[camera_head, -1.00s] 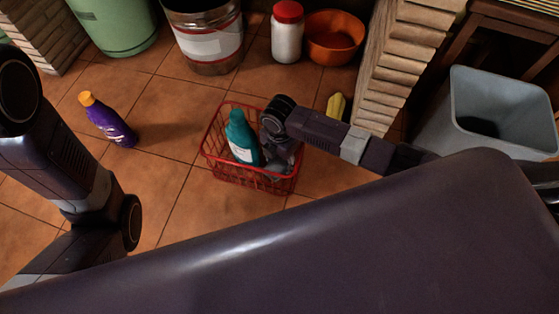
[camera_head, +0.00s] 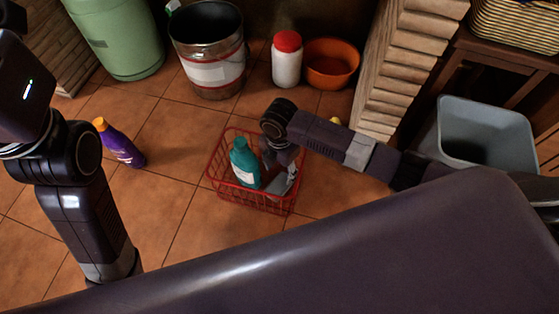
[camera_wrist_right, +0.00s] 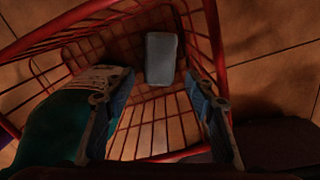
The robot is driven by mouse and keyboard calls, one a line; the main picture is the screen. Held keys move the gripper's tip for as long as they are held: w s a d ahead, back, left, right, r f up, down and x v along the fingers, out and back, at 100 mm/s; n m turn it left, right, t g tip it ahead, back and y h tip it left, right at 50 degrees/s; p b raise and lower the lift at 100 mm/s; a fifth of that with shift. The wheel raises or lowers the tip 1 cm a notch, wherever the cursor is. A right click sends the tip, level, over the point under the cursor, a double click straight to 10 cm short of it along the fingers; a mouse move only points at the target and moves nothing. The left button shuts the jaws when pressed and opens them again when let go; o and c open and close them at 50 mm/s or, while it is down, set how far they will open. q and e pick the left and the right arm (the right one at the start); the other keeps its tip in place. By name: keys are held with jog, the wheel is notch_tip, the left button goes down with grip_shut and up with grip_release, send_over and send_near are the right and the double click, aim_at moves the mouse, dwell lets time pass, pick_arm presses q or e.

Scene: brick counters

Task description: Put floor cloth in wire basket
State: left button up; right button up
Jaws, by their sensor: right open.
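The red wire basket (camera_head: 222,187) stands on the tiled floor. A teal bottle (camera_head: 243,163) stands inside it on the left. My right gripper (camera_head: 285,186) reaches down into the basket beside the bottle. The right wrist view shows its two fingers (camera_wrist_right: 160,108) apart, with nothing held between them. A grey rectangular piece (camera_wrist_right: 161,58), which looks like the folded floor cloth, lies within the basket beyond the fingertips. The teal bottle (camera_wrist_right: 65,120) is close to the left finger; I cannot tell whether they touch. My left arm shows at the left, but its gripper is out of frame.
A purple bottle (camera_head: 120,143) stands left of the basket. A metal bucket (camera_head: 210,50), a white jar with a red lid (camera_head: 287,62) and an orange bowl (camera_head: 331,65) are behind. A brick pillar (camera_head: 405,60) and a grey bin (camera_head: 480,135) are at right.

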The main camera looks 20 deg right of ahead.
jog(key=shift+r+p, duration=0.4)
jog(key=shift+r, duration=0.75)
jog(key=shift+r, duration=0.1)
